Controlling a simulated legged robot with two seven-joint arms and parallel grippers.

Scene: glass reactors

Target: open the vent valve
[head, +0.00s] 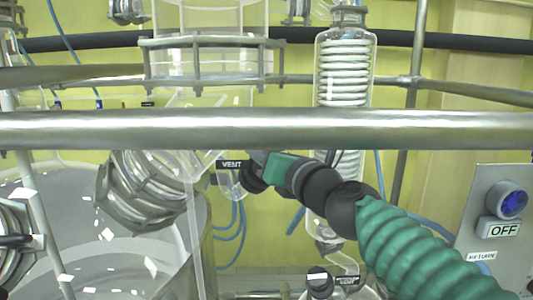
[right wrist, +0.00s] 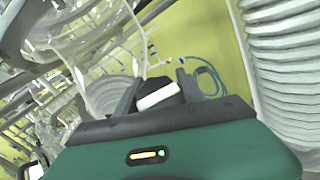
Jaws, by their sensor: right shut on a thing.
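The vent valve is a black knob (head: 251,181) beside a black label reading VENT (head: 231,164), under the horizontal rail in the head view. My right gripper (head: 258,168) reaches it from the right, past the green sleeve of my arm. In the right wrist view, the black knob with a white bar (right wrist: 157,95) sits between the two dark fingers of my right gripper (right wrist: 164,90), which is shut on it. The fingertips are partly hidden in the head view. My left gripper is not in view.
A thick metal rail (head: 300,129) crosses just above my right arm. A glass coil condenser (head: 343,75) stands behind it. A large glass vessel (head: 70,200) is at left. A panel (head: 470,228) with a blue knob and an OFF label is at right.

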